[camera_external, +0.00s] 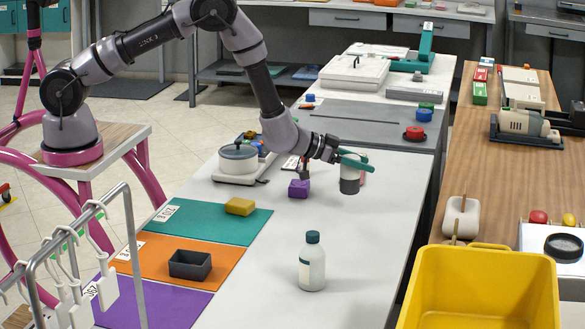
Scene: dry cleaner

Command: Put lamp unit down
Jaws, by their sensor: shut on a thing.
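My gripper (347,160) reaches in from the left over the long white table (370,235). The piece hangs roughly upright at the gripper's end. Teal parts cross its top, and I cannot tell whether they belong to the unit or to my fingers. Its lower end shows against the tabletop; I cannot tell whether it touches. A small reddish thing shows partly behind it.
A purple block (299,189) and a lidded pot on a scale (239,160) are left of the gripper. A white bottle (312,264) stands nearer. Teal (195,222), orange (215,260) and purple (160,304) mats line the left edge. The tabletop right of the bottle is clear.

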